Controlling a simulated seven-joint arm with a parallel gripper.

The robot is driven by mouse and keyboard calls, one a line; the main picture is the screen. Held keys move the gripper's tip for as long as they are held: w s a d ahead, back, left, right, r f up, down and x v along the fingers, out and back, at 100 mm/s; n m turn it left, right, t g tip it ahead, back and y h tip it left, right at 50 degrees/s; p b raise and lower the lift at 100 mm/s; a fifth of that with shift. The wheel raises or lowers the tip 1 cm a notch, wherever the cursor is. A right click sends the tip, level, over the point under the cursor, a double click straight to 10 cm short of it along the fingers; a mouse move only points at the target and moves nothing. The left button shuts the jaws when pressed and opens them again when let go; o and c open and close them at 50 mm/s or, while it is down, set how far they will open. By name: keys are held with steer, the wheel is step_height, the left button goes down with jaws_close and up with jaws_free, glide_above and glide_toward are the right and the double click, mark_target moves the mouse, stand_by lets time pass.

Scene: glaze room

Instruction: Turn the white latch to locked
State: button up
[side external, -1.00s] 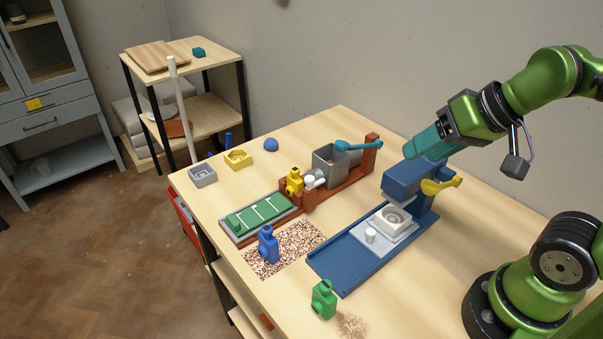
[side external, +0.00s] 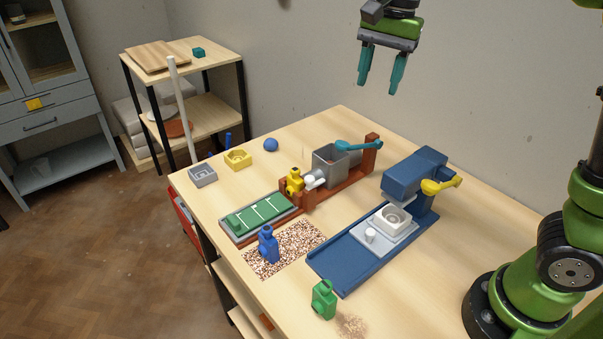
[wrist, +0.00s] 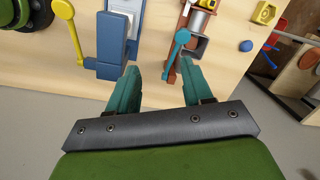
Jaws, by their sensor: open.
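A small white part (side external: 311,181), possibly the latch, sits at the front of the grey box (side external: 331,166) on the red-brown stand (side external: 369,158), beside a yellow bottle-shaped piece (side external: 294,180). Its setting is too small to read. A white knob (side external: 371,236) also stands on the grey slide of the blue press. My gripper (side external: 378,88) is open and empty, fingers down, high above the back of the table and clear of everything. In the wrist view my gripper (wrist: 160,69) shows its teal fingers spread, with the teal lever (wrist: 180,40) beyond them.
The blue press (side external: 414,172) with a yellow lever (side external: 441,185) stands right of the stand. Blue (side external: 268,245) and green (side external: 323,300) bottle pieces stand toward the front. The table's back right is clear.

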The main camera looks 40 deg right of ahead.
steer(key=w+a+f+m+g+h, duration=0.1)
steer(key=w+a+m+g+h, duration=0.15)
steer(key=w+a+m, duration=0.35)
steer(key=m+h, duration=0.3)
steer(key=m, duration=0.1)
glide_toward(309, 178)
steer(key=x, duration=0.8)
steer(key=shift+n+y, duration=0.25)
steer(key=shift+n, duration=0.05)
jaws_close()
